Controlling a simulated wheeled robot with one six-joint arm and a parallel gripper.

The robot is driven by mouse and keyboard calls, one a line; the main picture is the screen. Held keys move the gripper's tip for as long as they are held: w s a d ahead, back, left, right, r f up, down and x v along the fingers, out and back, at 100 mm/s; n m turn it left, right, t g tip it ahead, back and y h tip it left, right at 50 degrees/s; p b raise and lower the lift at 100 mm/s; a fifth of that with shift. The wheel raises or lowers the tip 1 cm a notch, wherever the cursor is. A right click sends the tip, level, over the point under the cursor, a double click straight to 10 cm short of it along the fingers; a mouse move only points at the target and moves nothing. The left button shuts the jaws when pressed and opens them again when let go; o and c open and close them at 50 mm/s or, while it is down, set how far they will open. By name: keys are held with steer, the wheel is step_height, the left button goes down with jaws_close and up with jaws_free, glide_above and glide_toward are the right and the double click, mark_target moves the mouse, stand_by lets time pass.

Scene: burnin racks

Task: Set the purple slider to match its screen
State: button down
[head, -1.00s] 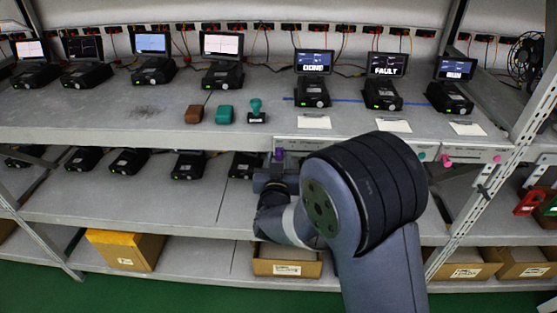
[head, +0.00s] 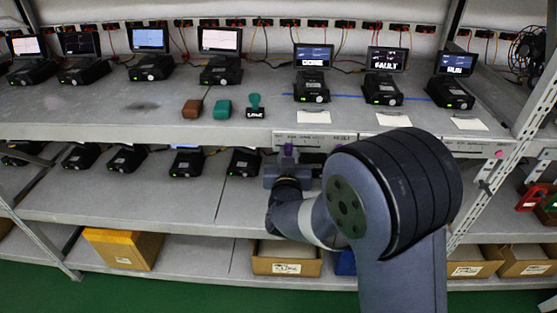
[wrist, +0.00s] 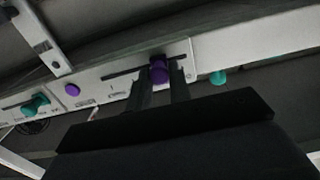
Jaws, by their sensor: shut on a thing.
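The purple slider (wrist: 159,71) sits in a dark slot on the pale shelf-edge strip, with the slot showing mostly to its left in the wrist view. My gripper (wrist: 161,82) is shut on it, a finger on each side. In the head view the purple slider (head: 288,150) shows just above my gripper (head: 287,167) at the shelf front. Above it stands a device whose screen (head: 313,55) shows small, unreadable content. The neighbouring screens read FAULT (head: 387,59) and RUN (head: 457,64).
Stamps (head: 223,110) stand on the shelf above. The lower shelf (head: 130,205) holds several black devices.

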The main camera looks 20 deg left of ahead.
steer(key=d+b, duration=0.1)
steer(key=d, duration=0.1)
steer(key=w+d+b, duration=0.1)
steer(key=d, duration=0.1)
steer(key=shift+d, duration=0.15)
steer(key=c, duration=1.3)
jaws_free()
steer(key=b+v, duration=0.1)
steer(key=v, duration=1)
steer(key=shift+b, duration=0.4)
steer(key=shift+w, duration=0.1)
